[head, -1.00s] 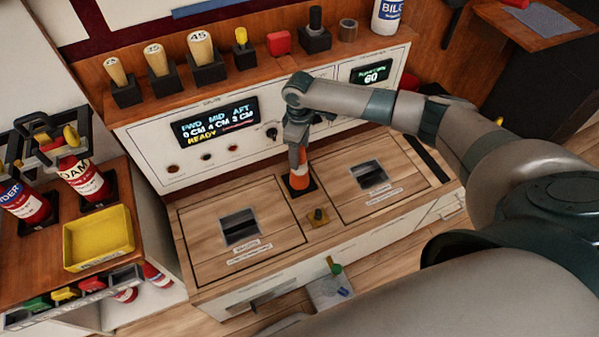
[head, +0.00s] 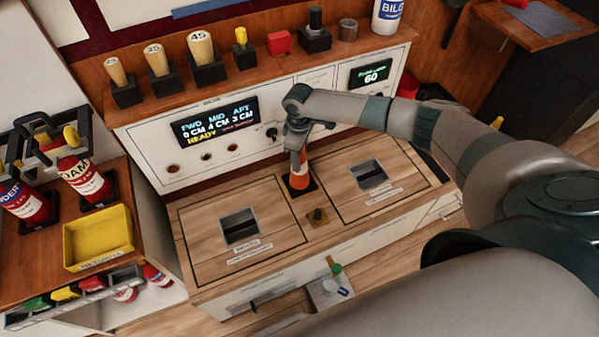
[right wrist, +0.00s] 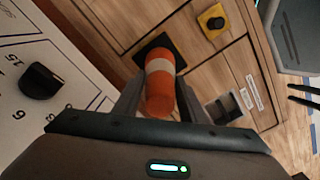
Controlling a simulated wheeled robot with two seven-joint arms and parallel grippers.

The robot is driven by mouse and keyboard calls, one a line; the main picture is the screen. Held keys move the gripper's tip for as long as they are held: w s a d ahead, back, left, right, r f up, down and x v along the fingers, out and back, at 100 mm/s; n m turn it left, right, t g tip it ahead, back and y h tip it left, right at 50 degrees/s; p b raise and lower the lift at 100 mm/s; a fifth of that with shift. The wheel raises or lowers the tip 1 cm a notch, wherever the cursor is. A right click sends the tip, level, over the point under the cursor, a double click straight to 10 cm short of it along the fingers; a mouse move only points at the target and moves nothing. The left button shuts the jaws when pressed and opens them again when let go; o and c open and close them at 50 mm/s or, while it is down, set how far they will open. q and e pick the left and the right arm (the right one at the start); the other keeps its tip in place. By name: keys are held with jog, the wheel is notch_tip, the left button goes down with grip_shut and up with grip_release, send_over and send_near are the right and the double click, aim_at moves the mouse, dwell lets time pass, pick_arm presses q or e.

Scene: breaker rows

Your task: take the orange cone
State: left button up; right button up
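The orange cone (head: 299,179) with a pale band stands on a dark square pad on the console top, between two framed wooden panels. In the right wrist view the cone (right wrist: 161,84) is seen from above, narrow end toward the camera. My right gripper (head: 298,160) is above it, pointing down, with its fingers around the cone's upper part. In the right wrist view one finger of the gripper (right wrist: 158,100) is on each side, with visible gaps, so it looks open. Two dark prongs at that view's right edge may be left gripper fingers; I cannot be sure.
A small yellow-based knob (head: 318,217) sits just in front of the cone. The console's display (head: 215,122) stands behind. Several wooden-handled pegs line the shelf (head: 270,62). A yellow tray (head: 98,238) and extinguishers (head: 85,176) stand at left. The wooden panels are clear.

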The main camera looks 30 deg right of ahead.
grip_shut()
pick_arm(q)
jog(key=shift+s+f, duration=0.1)
jog(key=shift+s, duration=0.2)
jog(key=shift+s, duration=0.1)
jog(key=shift+f, duration=0.1)
pick_arm(e)
jog(key=shift+r, duration=0.15)
pick_arm(q)
jog(key=shift+a, duration=0.1)
pick_arm(e)
jog(key=s+d+r, duration=0.8)
jog(key=r, duration=0.2)
jog(key=shift+d+r, duration=0.15)
jog(key=shift+r, duration=0.25)
